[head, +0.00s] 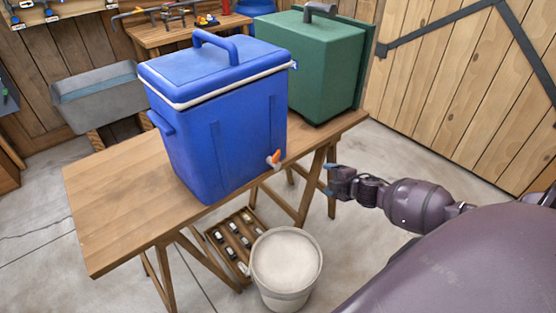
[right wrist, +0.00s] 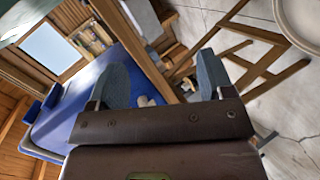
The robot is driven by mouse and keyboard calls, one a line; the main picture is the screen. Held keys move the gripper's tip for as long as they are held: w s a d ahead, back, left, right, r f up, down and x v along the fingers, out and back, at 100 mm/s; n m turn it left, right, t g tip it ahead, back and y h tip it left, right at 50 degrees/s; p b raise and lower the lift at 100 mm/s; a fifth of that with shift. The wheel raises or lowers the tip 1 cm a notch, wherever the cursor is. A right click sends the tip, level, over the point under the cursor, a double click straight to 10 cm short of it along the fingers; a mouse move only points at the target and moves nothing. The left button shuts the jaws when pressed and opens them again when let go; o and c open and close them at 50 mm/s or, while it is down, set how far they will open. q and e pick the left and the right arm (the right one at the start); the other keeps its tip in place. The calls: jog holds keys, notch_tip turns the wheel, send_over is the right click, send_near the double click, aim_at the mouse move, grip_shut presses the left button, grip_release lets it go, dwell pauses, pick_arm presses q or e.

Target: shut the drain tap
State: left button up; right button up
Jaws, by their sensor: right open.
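The drain tap (head: 273,161) is a small white spout with an orange lever, low on the front of the blue cooler (head: 215,130). The cooler stands upright on the wooden table, its lid on. My right gripper (head: 329,180) is open and empty, to the right of the tap and apart from it. In the right wrist view the two blue-grey fingers of the gripper (right wrist: 163,60) are spread. A small whitish part (right wrist: 146,101), perhaps the tap, shows against the blue cooler there; its lever cannot be made out. My left gripper is out of view.
The trestle table (head: 110,205) has bare wood at left. A green box (head: 325,65) stands behind the cooler. A whitish bucket (head: 286,262) and a crate of bottles (head: 235,238) are on the floor. A grey tub (head: 98,95) is at back left.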

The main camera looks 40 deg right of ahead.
aim_at(279, 163)
jog(key=shift+a+r+m+t+y, duration=1.5)
jog(key=shift+a+r+m+y, duration=2.7)
jog(key=shift+r+m+y, duration=0.4)
jog(key=x, duration=1)
jog(key=shift+w+f+b, duration=0.15)
jog(key=shift+w+b, duration=0.25)
jog(key=shift+w, duration=0.05)
